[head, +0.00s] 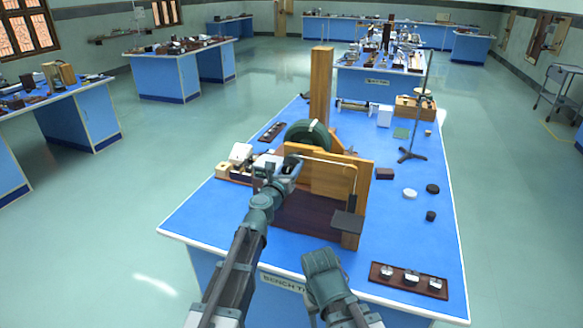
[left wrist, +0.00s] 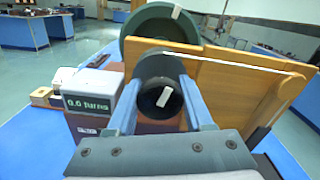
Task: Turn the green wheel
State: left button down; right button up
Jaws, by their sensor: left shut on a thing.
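The green wheel (head: 308,135) stands upright on a wooden frame on the near blue bench, with a white mark on its rim. It also shows in the left wrist view (left wrist: 160,24), partly hidden behind a wooden board. My left gripper (head: 288,166) is at the near side of this apparatus. In the left wrist view its two fingers (left wrist: 160,85) are closed on the sides of a dark round hub (left wrist: 158,70) in front of the wheel. The hub's end face bears a white mark. My right arm shows at the bottom, but its fingers do not.
A counter box (left wrist: 90,103) reading "0.0 turns" is left of the hub. The wooden board (left wrist: 230,75) and a thin rod stand close on the right. A tall wooden post (head: 321,88) rises behind the wheel. A weight tray (head: 408,280) lies front right.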

pick_arm(q)
jog(key=shift+n, duration=0.3)
jog(key=shift+c, duration=1.7)
grip_release()
jog(key=v, duration=1.4)
jog(key=shift+d, duration=0.1)
